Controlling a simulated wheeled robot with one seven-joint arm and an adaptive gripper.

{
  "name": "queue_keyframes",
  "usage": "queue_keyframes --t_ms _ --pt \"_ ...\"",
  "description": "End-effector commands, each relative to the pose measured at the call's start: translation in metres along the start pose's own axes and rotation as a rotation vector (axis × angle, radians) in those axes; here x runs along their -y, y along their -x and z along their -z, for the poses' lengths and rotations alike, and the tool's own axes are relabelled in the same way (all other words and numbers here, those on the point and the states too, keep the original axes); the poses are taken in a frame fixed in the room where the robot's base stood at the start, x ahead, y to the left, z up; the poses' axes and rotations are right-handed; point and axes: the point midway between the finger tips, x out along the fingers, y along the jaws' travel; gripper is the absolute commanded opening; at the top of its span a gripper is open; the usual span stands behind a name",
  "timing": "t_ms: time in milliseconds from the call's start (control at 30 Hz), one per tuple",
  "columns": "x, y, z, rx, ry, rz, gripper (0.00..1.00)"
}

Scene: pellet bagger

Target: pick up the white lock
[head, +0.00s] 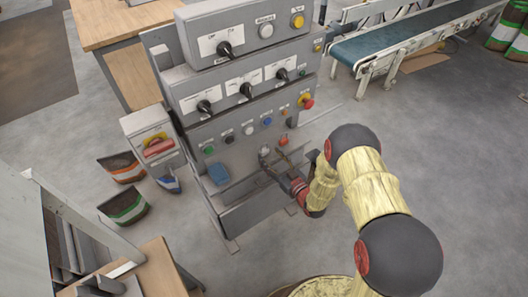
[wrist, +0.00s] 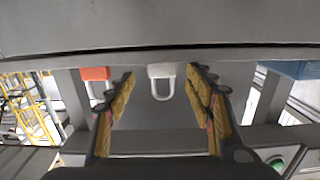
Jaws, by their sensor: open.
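The white lock (wrist: 162,72) shows in the wrist view with its pale body at the top and its shackle loop hanging below in the picture. It lies between the tips of my gripper (wrist: 160,84), whose two fingers stand apart on either side, with a gap on both sides. The fingers do not appear to touch it. In the head view my gripper (head: 271,168) is at the lower front of the grey control cabinet. The white lock (head: 264,151) is small there, close to the fingertips.
A red lock (wrist: 95,74) is left of the white one in the wrist view. A blue object (wrist: 290,68) is at the right; it also shows in the head view (head: 218,174). The cabinet (head: 235,135) has several knobs and buttons above my gripper.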

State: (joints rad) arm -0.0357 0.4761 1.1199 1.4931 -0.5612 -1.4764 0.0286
Motion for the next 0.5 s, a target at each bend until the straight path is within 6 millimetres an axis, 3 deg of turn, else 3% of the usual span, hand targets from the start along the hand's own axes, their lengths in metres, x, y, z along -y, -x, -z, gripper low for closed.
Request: queue_keyframes --t_ms 300,500 --pt "0.004 -0.042 0.002 -0.001 0.001 0.001 0.53" --pt "0.003 -0.047 0.003 0.0 0.0 0.0 0.53"
